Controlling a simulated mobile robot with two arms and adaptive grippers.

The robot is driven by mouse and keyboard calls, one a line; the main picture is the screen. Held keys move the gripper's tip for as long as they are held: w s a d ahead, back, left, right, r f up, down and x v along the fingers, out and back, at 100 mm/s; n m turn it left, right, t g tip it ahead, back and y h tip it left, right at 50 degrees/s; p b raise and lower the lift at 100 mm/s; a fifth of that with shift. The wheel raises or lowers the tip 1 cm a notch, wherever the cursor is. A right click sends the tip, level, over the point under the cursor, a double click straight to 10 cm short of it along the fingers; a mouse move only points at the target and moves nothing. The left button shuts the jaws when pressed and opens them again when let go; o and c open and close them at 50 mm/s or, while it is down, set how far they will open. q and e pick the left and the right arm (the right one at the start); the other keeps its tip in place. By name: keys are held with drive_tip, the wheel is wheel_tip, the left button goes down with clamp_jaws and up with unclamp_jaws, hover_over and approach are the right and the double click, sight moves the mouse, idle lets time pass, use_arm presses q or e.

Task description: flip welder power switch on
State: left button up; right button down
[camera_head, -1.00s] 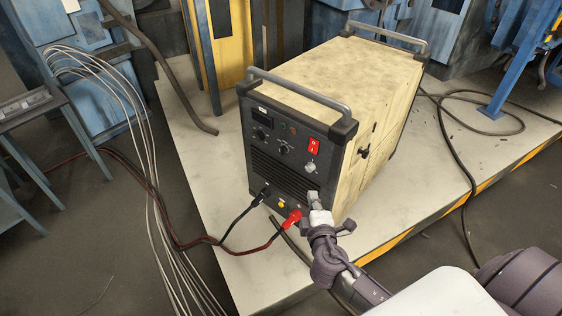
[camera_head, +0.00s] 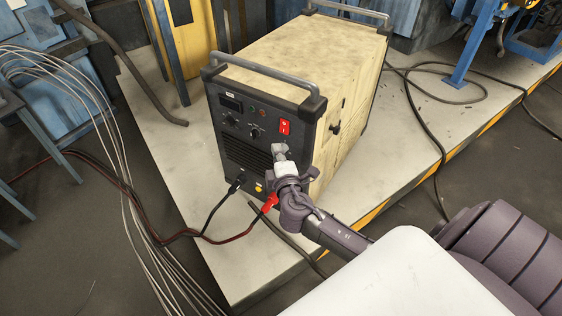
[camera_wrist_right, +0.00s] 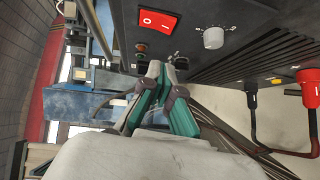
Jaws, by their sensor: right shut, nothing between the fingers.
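The welder (camera_head: 296,88) is a cream box with a black front panel and grey handles, standing on a pale platform. Its red power switch (camera_head: 285,127) is at the upper right of the panel. In the right wrist view the red switch (camera_wrist_right: 157,22) shows the marks O and I, above the fingertips. My right gripper (camera_head: 279,150) is shut and empty, in front of the panel just below the switch. In the wrist view its fingertips (camera_wrist_right: 154,70) meet below the switch and seem apart from it. It hides the panel's lower right part. My left gripper is not in view.
A grey knob (camera_wrist_right: 213,38) is beside the switch in the wrist view. A red plug (camera_head: 270,201) and cables leave the panel's bottom. Loose cables (camera_head: 110,130) hang at left. The pale platform (camera_head: 165,140) has a yellow-black edge at right.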

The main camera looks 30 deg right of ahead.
sight(280, 130)
drive_tip(key=w+d, duration=0.3)
drive_tip(key=w+d+b, duration=0.1)
drive_tip(key=d, duration=0.1)
drive_tip(key=shift+w+f, duration=0.25)
drive_tip(key=shift+f, duration=0.1)
